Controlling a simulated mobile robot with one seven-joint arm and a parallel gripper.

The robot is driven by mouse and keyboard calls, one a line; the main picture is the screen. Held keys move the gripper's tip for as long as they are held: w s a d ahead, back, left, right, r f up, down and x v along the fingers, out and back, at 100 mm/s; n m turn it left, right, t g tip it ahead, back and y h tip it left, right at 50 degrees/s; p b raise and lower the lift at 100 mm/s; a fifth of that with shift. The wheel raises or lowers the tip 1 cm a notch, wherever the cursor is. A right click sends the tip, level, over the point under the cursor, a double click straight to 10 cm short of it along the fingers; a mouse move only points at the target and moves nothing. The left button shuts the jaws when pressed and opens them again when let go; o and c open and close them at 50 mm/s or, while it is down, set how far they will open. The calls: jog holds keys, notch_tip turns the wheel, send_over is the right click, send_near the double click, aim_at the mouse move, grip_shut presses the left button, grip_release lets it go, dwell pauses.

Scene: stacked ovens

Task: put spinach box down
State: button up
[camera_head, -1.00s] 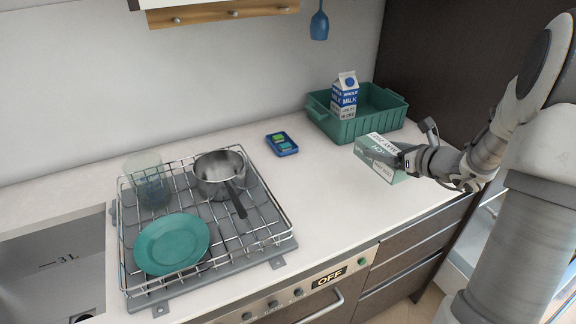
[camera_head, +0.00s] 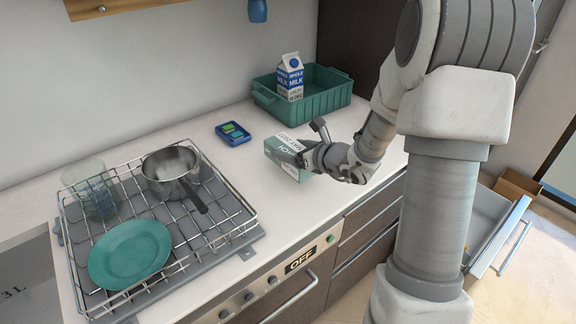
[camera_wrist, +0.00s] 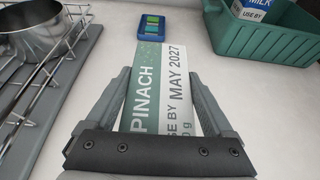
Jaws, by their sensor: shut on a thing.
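The spinach box (camera_head: 287,158) is a green and white carton with printed text, over the counter in front of the green crate. It also shows in the wrist view (camera_wrist: 163,85), where its label reads "PINACH" and "USE BY MAY 2027". My gripper (camera_head: 306,158) is shut on the box, with one finger along each side in the wrist view (camera_wrist: 162,100). The box looks low, close to the countertop (camera_head: 240,172); I cannot tell whether it touches. Part of the box is hidden by my gripper.
A green crate (camera_head: 322,103) holding a milk carton (camera_head: 290,78) stands behind the box. A blue tray (camera_head: 233,133) with small green items lies to the left. A wire dish rack (camera_head: 225,200) holds a pot (camera_head: 170,168), a plate (camera_head: 130,252) and a glass (camera_head: 92,190). An open drawer (camera_head: 500,240) is at right.

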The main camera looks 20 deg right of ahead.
jog(key=shift+a+f, duration=0.2)
jog(key=shift+a, duration=0.1)
jog(key=shift+f+b, duration=0.35)
jog(key=shift+f, duration=1.6)
jog(key=shift+f, duration=0.15)
jog(key=shift+f+b, duration=0.1)
jog(key=shift+b, duration=0.2)
jog(key=o, duration=1.4)
jog(key=shift+o, duration=0.2)
